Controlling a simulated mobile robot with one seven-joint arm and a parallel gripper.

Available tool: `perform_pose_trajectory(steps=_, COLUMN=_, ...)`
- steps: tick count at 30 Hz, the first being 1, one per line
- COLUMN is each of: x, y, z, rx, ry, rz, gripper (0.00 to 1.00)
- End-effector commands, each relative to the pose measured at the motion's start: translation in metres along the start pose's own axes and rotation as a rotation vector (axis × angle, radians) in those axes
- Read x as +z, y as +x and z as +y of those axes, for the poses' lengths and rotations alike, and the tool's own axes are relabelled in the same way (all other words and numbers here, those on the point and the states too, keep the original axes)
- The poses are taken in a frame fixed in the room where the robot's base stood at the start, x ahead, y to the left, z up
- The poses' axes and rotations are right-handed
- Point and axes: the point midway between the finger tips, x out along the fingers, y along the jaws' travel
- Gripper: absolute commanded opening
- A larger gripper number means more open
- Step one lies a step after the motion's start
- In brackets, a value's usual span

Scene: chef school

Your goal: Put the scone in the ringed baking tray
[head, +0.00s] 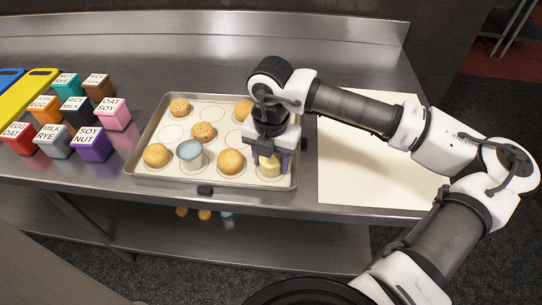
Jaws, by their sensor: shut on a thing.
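The baking tray (134,159) lies on the steel counter, lined with a pale sheet marked with rings. My gripper (269,161) points down over the tray's front right part. It is shut on a pale yellow piece (270,166), which looks like the scone. The fingers stand on either side of it. I cannot tell whether its underside touches the tray. The gripper and wrist hide much of the tray's right side.
Several rings (173,133) are empty. Labelled cartons (91,144) stand left of the tray. A cream sheet (350,165) lies clear on the right.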

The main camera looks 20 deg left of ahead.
Motion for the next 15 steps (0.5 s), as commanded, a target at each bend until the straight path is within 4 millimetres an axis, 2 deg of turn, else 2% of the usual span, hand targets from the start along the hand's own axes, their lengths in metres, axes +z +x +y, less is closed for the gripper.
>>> perform_pose_trajectory(steps=9, x=0.0001, y=0.0045, z=-0.0001, rx=0.0, ry=0.0, rz=0.0, gripper=0.26)
perform_pose_trajectory(steps=10, x=0.0, y=0.0028, z=0.0, rx=0.0, ry=0.0, rz=0.0, gripper=0.53)
perform_pose_trajectory(steps=14, x=0.0, y=0.0024, z=0.0, rx=0.0, ry=0.0, rz=0.001, gripper=0.7)
perform_pose_trajectory(steps=15, x=0.0, y=0.0024, z=0.0, rx=0.0, ry=0.0, rz=0.0, gripper=0.7)
